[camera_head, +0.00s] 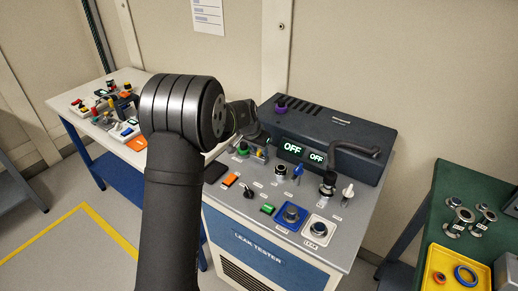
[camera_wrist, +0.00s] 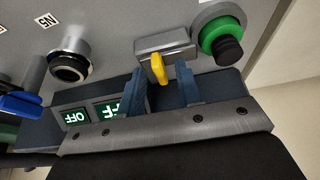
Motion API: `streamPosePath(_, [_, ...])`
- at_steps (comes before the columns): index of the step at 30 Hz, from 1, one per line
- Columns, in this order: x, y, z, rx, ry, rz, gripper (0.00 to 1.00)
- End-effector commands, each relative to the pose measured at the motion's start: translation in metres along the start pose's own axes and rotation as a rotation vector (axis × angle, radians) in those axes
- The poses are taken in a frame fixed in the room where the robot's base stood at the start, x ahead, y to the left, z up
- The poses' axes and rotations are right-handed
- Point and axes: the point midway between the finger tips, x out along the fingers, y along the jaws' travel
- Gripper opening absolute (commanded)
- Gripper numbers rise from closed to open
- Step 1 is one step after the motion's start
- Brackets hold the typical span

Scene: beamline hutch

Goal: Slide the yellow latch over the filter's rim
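The yellow latch (camera_wrist: 158,68) stands out from a grey metal block (camera_wrist: 166,46) in the wrist view. Next to the block is a green ring with a dark round body (camera_wrist: 222,42), which looks like the filter; I cannot clearly tell its rim. A small gap shows between latch and green ring. My gripper (camera_wrist: 160,78) is open, with one blue finger on each side of the latch and no clear contact. In the head view my wrist partly covers this spot; the green part (camera_head: 243,149) shows just left of my gripper.
A dark box with OFF displays (camera_head: 293,148) stands behind. A metal port (camera_wrist: 70,62) is left of the latch in the wrist view.

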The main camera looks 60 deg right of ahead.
Motion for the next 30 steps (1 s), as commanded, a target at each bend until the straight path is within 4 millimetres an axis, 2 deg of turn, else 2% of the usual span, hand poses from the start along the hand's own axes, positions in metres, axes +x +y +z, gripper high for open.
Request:
streamPosePath(7, [0.001,0.0,0.0,0.0,0.0,0.0,0.32])
streamPosePath(8, [0.001,0.0,0.0,0.0,0.0,0.0,0.28])
streamPosePath(12, [0.0,0.0,0.0,0.0,0.0,0.0,0.0])
streamPosePath(19, [0.0,-0.001,0.0,0.0,0.0,0.0,0.0])
streamPosePath(24, [0.0,-0.017,0.0,-0.002,0.0,0.0,0.0])
streamPosePath(30, [0.0,-0.019,0.0,0.0,0.001,-0.001,0.0])
